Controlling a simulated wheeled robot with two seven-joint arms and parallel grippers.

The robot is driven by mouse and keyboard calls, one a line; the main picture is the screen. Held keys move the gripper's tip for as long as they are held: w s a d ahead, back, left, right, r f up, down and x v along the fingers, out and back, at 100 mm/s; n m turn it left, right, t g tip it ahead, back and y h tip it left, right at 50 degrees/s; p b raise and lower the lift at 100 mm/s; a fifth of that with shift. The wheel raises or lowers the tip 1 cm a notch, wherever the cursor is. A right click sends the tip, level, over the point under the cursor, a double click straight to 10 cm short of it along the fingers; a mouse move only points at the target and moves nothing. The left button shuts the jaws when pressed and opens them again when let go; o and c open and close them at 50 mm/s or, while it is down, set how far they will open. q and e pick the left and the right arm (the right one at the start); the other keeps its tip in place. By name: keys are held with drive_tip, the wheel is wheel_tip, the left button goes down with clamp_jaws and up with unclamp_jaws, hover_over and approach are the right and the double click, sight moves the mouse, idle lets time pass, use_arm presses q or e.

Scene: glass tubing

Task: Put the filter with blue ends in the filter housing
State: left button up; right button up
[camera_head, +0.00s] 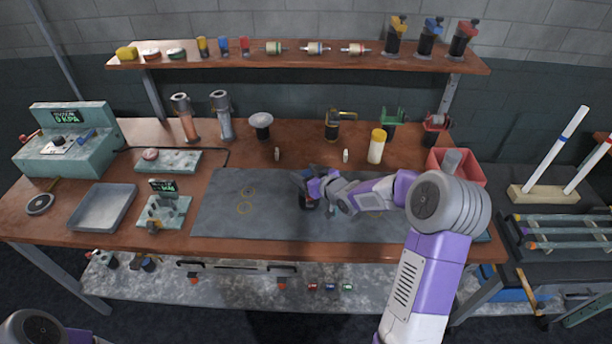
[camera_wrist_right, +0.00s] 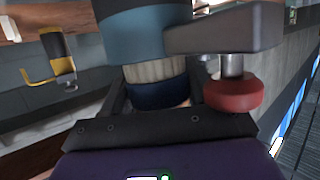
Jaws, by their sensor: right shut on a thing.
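My right gripper (camera_head: 306,187) is over the grey mat; in the right wrist view it (camera_wrist_right: 158,94) is shut on the dark blue end of a ribbed cream filter (camera_wrist_right: 155,71). The filter's cream part runs into a wider blue-grey cylinder (camera_wrist_right: 146,33), apparently the filter housing, so its other end is hidden. A grey arm with a red knob (camera_wrist_right: 234,94) sticks out beside the cylinder. In the head view the housing (camera_head: 307,204) is small, dark and mostly covered by my gripper. How deep the filter sits I cannot tell. My left gripper is out of view.
A yellow-capped cream cylinder (camera_head: 377,146) and a black-and-yellow hooked piece (camera_head: 333,126) stand behind the mat (camera_head: 225,215). A red bin (camera_head: 470,172) is to the right, a grey tray (camera_head: 103,207) to the left. The mat's left half is free.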

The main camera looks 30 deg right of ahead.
drive_tip(key=shift+f, duration=0.1)
drive_tip(key=o, duration=1.4)
drive_tip(key=shift+c, duration=0.2)
drive_tip(key=shift+s+r, duration=0.3)
drive_tip(key=p+v, duration=0.2)
drive_tip(key=v, duration=0.9)
drive_tip(key=shift+s, duration=0.25)
